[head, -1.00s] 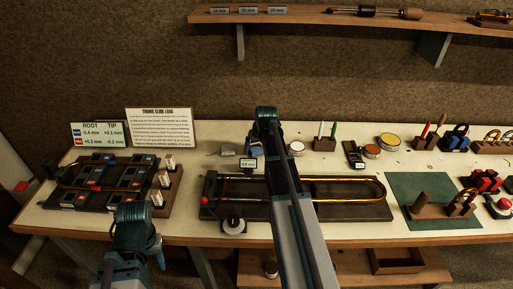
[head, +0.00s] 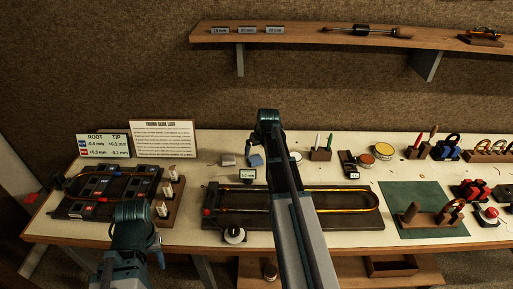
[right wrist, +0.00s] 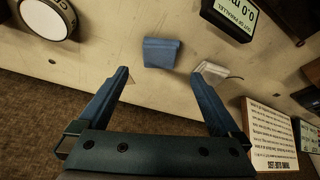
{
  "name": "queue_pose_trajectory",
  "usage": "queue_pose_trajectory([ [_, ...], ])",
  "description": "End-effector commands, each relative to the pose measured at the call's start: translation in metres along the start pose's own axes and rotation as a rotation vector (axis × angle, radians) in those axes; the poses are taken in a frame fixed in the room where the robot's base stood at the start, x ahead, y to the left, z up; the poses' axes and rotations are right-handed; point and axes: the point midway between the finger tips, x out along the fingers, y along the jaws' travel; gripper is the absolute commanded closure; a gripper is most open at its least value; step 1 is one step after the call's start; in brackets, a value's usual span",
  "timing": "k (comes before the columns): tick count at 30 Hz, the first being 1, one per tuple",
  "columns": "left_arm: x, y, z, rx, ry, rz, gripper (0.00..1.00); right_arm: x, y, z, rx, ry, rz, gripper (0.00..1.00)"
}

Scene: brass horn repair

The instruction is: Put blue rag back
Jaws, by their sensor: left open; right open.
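The blue rag (right wrist: 161,53) lies on the pale bench top as a small folded pad. In the head view the rag (head: 256,160) shows just left of my right arm, behind the small display. My right gripper (right wrist: 160,76) is open and empty. Its blue fingers stand apart on either side of the rag's near edge in the right wrist view, with the rag just beyond the fingertips.
A light grey block (right wrist: 211,72) lies right of the rag in the right wrist view. A small digital display (head: 248,174) stands close to the rag. A round tin (right wrist: 48,17) is nearby. The long slide on its dark board (head: 330,222) lies in front. A white sign (head: 163,139) stands left.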

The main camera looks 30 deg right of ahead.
Motion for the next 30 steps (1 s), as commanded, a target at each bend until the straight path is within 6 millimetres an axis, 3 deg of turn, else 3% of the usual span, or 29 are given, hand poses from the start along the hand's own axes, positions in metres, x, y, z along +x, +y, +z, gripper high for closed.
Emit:
queue_pose_trajectory([
  [1, -0.017, -0.002, 0.001, 0.000, 0.000, 0.000, 0.52, -0.018, 0.000, -0.002, 0.000, 0.000, 0.000, 0.00],
  [3, -0.028, -0.003, 0.002, 0.001, 0.000, 0.000, 0.52, -0.029, 0.000, -0.002, 0.000, 0.000, 0.000, 0.00],
  [9, -0.046, -0.004, 0.003, 0.001, 0.000, 0.000, 0.52, -0.050, 0.000, -0.001, 0.001, 0.000, 0.000, 0.00],
  [30, -0.047, -0.004, 0.003, 0.002, 0.000, 0.000, 0.52, -0.051, 0.000, 0.000, 0.001, 0.000, 0.000, 0.00],
])
